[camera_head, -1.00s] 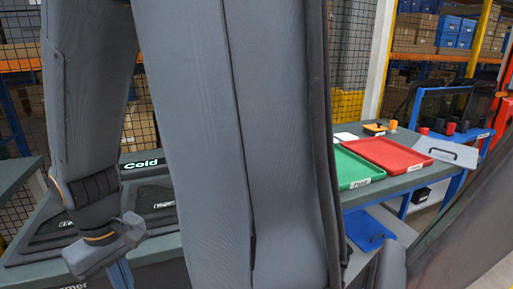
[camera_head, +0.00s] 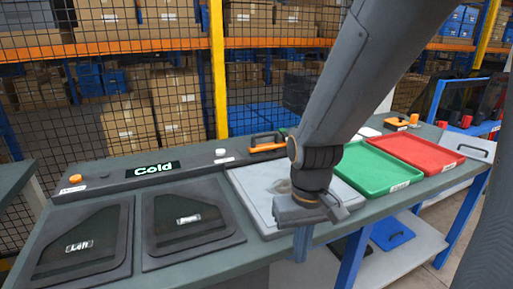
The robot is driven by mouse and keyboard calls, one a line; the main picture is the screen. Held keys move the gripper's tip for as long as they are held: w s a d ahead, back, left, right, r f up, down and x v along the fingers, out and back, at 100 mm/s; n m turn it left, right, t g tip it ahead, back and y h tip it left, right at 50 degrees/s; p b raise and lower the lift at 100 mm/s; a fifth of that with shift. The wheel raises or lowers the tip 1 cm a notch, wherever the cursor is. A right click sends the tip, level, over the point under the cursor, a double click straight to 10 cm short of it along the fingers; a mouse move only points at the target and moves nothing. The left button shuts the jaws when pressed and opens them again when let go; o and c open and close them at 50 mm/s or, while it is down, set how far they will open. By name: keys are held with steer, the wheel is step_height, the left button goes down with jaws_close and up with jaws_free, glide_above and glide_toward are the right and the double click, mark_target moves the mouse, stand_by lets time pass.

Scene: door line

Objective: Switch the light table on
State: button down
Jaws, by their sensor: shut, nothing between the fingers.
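The pale flat panel (camera_head: 252,182), which looks like the light table, is set in the grey bench right of the dark plates. It looks dull grey-white, and my arm and gripper hide its right part. A small white round knob or button (camera_head: 220,152) stands on the bench's back strip behind it, with a small label at its foot. An orange button (camera_head: 75,178) sits at the strip's left end. My gripper (camera_head: 301,250) points down, shut and empty, over the front edge of the bench near the panel's front right corner. I cannot tell whether it touches anything.
Two dark plates, one labelled Left (camera_head: 80,246), lie left of the panel. A Cold sign (camera_head: 153,169) is on the strip. An orange-handled tool (camera_head: 268,143) lies behind the panel. Green (camera_head: 378,172) and red (camera_head: 415,152) trays lie to the right. Wire mesh stands behind.

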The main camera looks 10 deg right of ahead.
steer(key=shift+d, duration=0.25)
